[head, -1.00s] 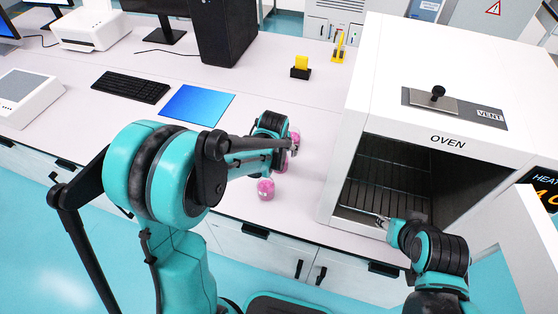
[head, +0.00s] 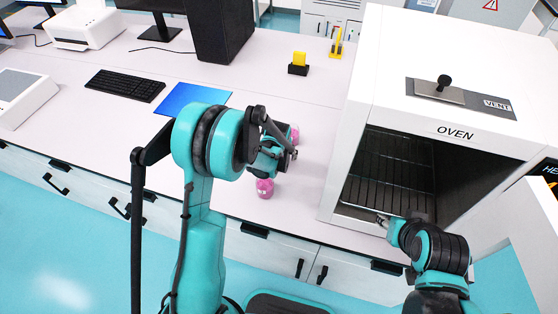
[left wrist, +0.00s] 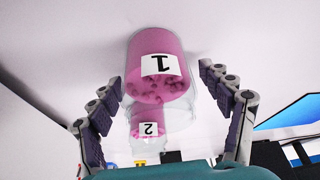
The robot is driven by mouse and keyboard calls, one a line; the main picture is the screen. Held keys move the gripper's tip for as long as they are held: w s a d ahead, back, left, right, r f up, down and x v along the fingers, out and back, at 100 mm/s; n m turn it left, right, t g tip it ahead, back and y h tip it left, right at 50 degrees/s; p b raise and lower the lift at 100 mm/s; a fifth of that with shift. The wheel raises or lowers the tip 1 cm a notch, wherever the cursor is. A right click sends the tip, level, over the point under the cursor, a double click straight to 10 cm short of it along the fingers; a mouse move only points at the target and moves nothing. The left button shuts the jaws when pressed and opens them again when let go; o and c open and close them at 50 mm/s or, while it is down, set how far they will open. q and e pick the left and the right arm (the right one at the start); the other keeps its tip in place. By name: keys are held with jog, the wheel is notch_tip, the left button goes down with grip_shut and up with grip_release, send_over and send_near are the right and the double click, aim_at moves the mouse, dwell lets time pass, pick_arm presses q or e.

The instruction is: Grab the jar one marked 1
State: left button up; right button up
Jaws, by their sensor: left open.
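In the left wrist view, the jar marked 1 (left wrist: 158,66), clear with pink contents and a white label, is between the two spread fingers of my open left gripper (left wrist: 162,80), with gaps on both sides. A second pink jar marked 2 (left wrist: 148,131) is partly hidden behind it. In the head view, one pink jar (head: 265,188) stands near the front table edge and another (head: 295,132) shows partly behind my left gripper (head: 287,153); their labels are unreadable there. My right gripper (head: 381,219) is at the oven opening, its jaws too small to judge.
The white oven (head: 345,130) stands open to the right, with a wire rack (head: 390,180) inside. A blue mat (head: 190,98), black keyboard (head: 125,85) and small yellow-and-black item (head: 298,64) lie farther back. The table between jars and oven is clear.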

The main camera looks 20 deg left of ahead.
pick_arm(q)
jog(key=shift+s+r, duration=0.1)
jog(key=shift+r, duration=0.05)
jog(key=c, duration=1.4)
